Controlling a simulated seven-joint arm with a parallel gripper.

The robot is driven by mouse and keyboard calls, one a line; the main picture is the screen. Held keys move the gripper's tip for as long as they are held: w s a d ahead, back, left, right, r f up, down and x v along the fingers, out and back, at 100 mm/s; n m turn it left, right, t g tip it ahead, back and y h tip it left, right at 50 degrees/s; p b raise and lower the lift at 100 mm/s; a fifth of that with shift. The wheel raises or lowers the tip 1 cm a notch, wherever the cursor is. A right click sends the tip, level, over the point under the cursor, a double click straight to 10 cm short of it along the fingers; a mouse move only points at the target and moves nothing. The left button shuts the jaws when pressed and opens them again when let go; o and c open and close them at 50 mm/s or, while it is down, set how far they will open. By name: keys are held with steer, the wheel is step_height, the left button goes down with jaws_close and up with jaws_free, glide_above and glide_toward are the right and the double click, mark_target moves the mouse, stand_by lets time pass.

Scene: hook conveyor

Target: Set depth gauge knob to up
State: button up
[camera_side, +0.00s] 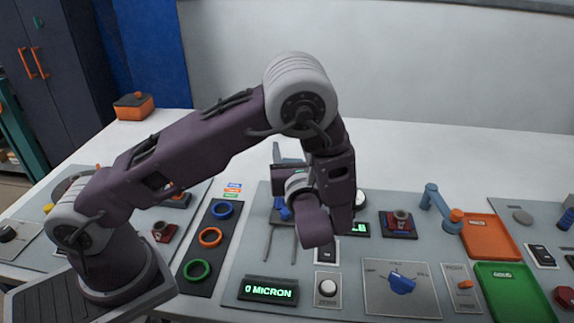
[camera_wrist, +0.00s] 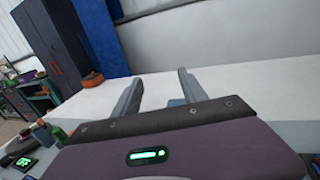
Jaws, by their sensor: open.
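A blue rotary knob (camera_side: 402,282) sits on a square grey plate (camera_side: 375,300) at the front right of the panel in the side view. Small labels surround it, too small to read. A green-lit display reading "0 MICRON" (camera_side: 268,290) lies to its left, with a round white knob (camera_side: 327,287) between them. I cannot tell from the labels which knob is the depth gauge's. My gripper (camera_wrist: 158,88) is open and empty, its two grey fingers apart in the wrist view. It is held above the panel, behind and left of the blue knob, touching neither knob.
An orange tray (camera_side: 489,238) and a green tray (camera_side: 500,293) lie at the right. A small orange lever (camera_side: 465,284) stands beside the blue knob. Coloured rings (camera_side: 210,237) lie on a dark strip at left. The white table behind the panel is mostly clear.

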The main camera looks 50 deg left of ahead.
step_height(320, 180, down, 9)
steer(key=x, duration=0.7)
jaws_close()
stand_by(1.1)
